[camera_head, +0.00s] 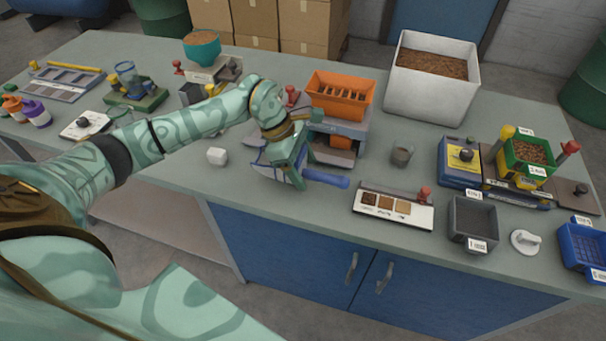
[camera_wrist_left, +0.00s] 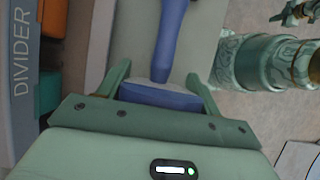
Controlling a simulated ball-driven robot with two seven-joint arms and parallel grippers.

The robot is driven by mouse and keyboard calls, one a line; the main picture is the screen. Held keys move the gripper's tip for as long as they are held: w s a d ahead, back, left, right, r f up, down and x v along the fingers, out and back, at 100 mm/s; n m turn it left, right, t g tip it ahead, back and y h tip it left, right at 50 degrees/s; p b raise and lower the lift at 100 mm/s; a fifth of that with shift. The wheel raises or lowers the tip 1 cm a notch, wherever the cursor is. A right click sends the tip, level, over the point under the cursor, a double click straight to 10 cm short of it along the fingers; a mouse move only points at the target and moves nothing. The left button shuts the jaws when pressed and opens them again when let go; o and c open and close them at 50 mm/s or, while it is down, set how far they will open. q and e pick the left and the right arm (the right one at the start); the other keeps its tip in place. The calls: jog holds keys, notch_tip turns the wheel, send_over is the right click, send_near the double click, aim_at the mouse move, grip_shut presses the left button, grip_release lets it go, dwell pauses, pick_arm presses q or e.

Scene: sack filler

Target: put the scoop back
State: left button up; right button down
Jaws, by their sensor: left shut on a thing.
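The blue scoop (camera_head: 325,179) is near the front edge of the bench, just in front of the divider, its handle pointing right. My left gripper (camera_head: 294,168) is shut on the scoop, partly covering its body in the head view. In the left wrist view, the fingers (camera_wrist_left: 160,82) stand either side of the scoop's body, and the scoop's handle (camera_wrist_left: 169,40) runs away from them. I cannot tell whether the scoop touches the bench.
The divider with its orange hopper (camera_head: 341,92) stands behind the scoop. A white bin of brown grain (camera_head: 432,91) is behind to the right. A white block (camera_head: 217,156) lies left. A small cup (camera_head: 402,154), a sample board (camera_head: 393,207) and a grey tray (camera_head: 473,219) are right.

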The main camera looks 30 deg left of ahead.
aim_at(304, 175)
pick_arm(q)
notch_tip(304, 175, down, 3)
jog(key=shift+r, duration=0.1)
jog(key=shift+b, duration=0.3)
jog(key=o, duration=1.6)
jog(key=p+v, duration=0.1)
jog(key=v, duration=1.1)
jog(key=shift+p, duration=0.35)
pick_arm(e)
jog(key=shift+a+r, duration=0.15)
jog(key=shift+r, duration=0.35)
